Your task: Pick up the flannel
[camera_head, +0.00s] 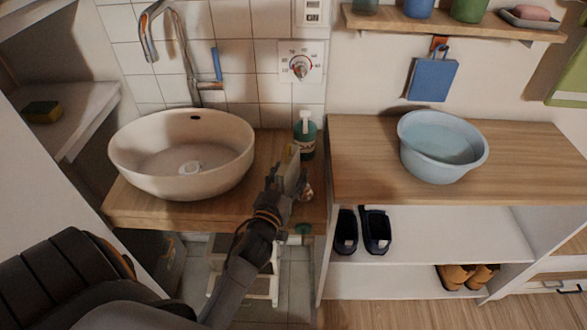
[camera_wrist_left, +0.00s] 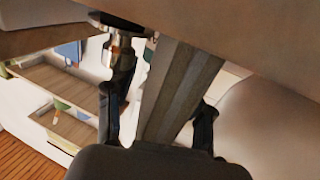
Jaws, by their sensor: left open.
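A flat blue piece (camera_head: 432,79), which looks like the flannel, hangs from an orange hook on the wall at upper right. My left gripper (camera_head: 290,168) is open at the right end of the washbasin counter, in front of the green soap bottle (camera_head: 305,137). It is well to the left of the blue piece and apart from it. In the left wrist view, a grey-brown strip (camera_wrist_left: 180,95) shows between the open fingers; I cannot tell what it is or whether they touch it. My right gripper is not in view.
A round washbasin (camera_head: 185,155) stands left of the gripper. A light blue basin (camera_head: 440,146) sits on the wooden worktop (camera_head: 360,160) below the blue piece. A wall shelf (camera_head: 450,24) with pots is above it. The worktop's left part is bare.

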